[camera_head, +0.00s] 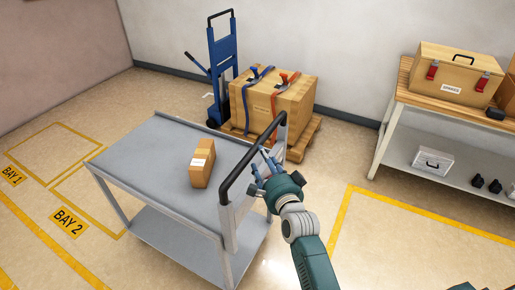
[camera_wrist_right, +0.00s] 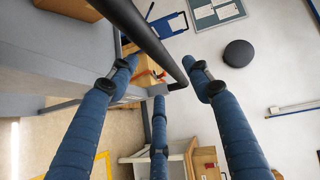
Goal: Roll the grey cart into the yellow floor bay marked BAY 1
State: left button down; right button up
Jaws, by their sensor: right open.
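The grey cart (camera_head: 150,160) stands in the middle of the head view, with a flat top, a lower shelf and a black push handle (camera_head: 240,170) at its right end. A brown box (camera_head: 202,163) stands on its top. BAY 1 (camera_head: 12,176) is a yellow floor outline at the far left, apart from the cart. My right gripper (camera_head: 265,171) is at the handle, open. In the right wrist view the black handle (camera_wrist_right: 150,38) passes between the spread blue fingers; contact is unclear. My left gripper is not in view.
BAY 2 (camera_head: 68,222) lies between BAY 1 and the cart, partly hidden by the cart. Behind stand a blue hand truck (camera_head: 222,60) and a strapped crate (camera_head: 265,105) on a pallet. A workbench (camera_head: 410,100) stands right. Floor at far left looks clear.

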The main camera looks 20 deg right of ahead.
jog(key=w, duration=0.5)
jog(key=w+f+p, duration=0.1)
jog(key=w, duration=0.1)
jog(key=shift+w+f, duration=0.1)
jog(key=shift+w, duration=0.3)
grip_shut()
